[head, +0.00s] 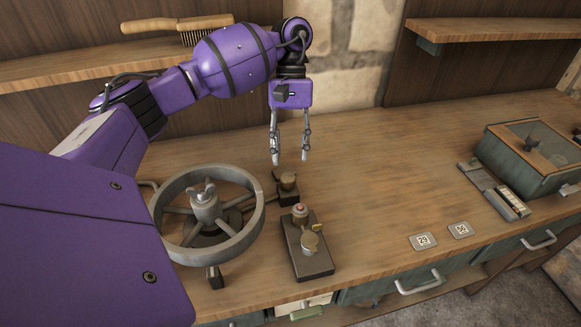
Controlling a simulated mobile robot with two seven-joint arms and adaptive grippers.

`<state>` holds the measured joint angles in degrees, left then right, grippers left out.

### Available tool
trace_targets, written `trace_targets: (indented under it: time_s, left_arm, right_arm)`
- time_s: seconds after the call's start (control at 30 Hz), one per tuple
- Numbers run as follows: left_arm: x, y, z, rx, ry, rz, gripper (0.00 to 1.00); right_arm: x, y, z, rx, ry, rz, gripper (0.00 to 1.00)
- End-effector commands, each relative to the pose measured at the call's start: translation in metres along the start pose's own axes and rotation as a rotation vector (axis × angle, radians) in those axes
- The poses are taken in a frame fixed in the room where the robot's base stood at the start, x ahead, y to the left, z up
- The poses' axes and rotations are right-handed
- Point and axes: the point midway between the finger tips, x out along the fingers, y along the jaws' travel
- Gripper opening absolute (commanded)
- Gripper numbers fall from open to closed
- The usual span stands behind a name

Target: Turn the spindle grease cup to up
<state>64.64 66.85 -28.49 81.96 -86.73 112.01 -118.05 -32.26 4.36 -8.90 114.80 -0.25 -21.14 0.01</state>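A grey spoked wheel (247,240) lies flat above the bench at left. A winged metal cap (204,192) stands at its hub; it looks like the spindle grease cup, but no label confirms this. My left gripper (290,157) points down with its two fingers apart and nothing between them. It hangs behind and to the right of the wheel, apart from the cap, above a small dark block with a knob (288,181). My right gripper is out of view.
A dark block with a red button and brass knob (308,252) stands right of the wheel. Tags 29 (423,241) and 30 (460,230) lie on the bench (390,170). A green box (520,165) sits at far right. A brush (178,24) rests on the shelf.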

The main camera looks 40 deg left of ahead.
Motion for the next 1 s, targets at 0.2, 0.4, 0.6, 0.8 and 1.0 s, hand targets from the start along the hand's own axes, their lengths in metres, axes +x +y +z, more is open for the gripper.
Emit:
trace_targets:
  time_s: [0.2,0.4,0.6,0.8,1.0]
  left_arm:
    - [0.034,0.0,0.002,0.001,-0.001,0.002,0.39]
    - [0.057,0.0,0.001,0.001,0.001,0.002,0.39]
    - [0.064,0.001,0.001,0.001,0.001,0.002,0.39]
    - [0.064,0.001,0.0,0.001,0.001,0.002,0.32]
    - [0.064,0.001,0.001,0.002,0.0,0.003,0.06]
  right_arm:
    - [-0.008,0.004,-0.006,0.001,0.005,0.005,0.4]
    - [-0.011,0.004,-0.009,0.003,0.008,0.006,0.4]
    - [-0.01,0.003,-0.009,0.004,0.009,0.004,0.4]
    - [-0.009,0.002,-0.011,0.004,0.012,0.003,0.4]
    - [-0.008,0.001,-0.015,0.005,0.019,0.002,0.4]
